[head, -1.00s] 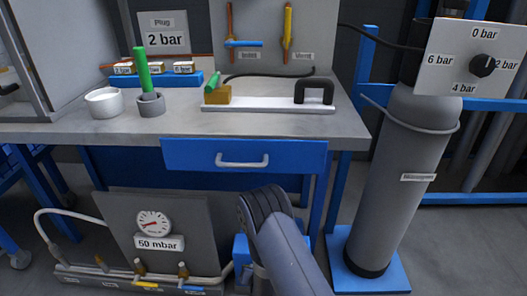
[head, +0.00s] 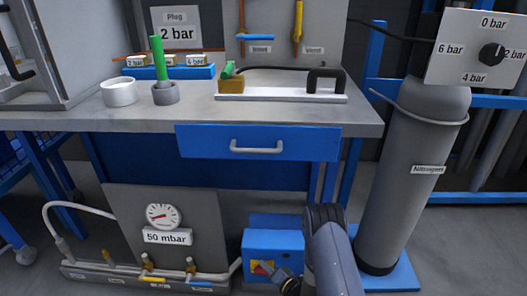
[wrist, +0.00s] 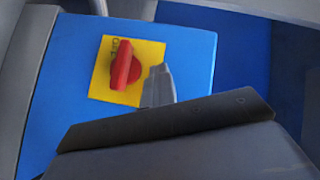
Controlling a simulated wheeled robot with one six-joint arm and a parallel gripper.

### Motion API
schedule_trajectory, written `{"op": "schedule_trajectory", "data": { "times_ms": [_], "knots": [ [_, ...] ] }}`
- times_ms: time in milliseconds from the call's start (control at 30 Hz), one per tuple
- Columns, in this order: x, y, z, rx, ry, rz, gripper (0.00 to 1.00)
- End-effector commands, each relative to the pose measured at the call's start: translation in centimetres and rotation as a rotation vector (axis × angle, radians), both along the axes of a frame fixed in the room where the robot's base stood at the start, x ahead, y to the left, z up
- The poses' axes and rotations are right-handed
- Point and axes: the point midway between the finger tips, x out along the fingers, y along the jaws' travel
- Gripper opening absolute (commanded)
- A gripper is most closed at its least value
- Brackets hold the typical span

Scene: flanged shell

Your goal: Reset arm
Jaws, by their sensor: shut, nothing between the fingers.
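My arm (head: 330,245) reaches down at the bottom centre-right of the head view. My gripper (head: 268,270) shows small and dark beside the blue box at the bottom edge there. In the wrist view, my gripper (wrist: 158,85) is shut, with its fingers together and nothing held. Its tip is just right of a red rotary switch (wrist: 124,68) on a yellow plate (wrist: 102,82). I cannot tell whether it touches the plate. The plate is on a blue box (wrist: 75,115), which also shows in the head view (head: 283,240).
A gauge panel (head: 125,205) labelled about 50 mbar stands left of the box. Above is a workbench (head: 60,123) with a blue drawer (head: 200,143), white cup (head: 120,92), green rod (head: 158,58) and clamp fixture (head: 230,92). A grey gas cylinder (head: 410,180) stands close on the right.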

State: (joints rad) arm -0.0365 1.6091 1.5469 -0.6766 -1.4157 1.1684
Motion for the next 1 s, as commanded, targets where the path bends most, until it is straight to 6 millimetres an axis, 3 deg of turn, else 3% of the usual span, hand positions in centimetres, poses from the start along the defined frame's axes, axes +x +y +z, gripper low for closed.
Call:
{"op": "schedule_trajectory", "data": {
  "times_ms": [33, 567, 800, 1000],
  "knots": [
    [2.2, -3.8, -2.7, -0.014, 0.057, -0.151, 0.00],
    [-1.3, -7.5, -3.1, 0.410, 0.141, -0.001, 0.00],
    [-3.5, -9.2, -2.6, 0.403, 0.141, 0.002, 0.00],
    [-4.1, -9.6, -2.6, 0.401, 0.140, 0.006, 0.00]
  ]
}}
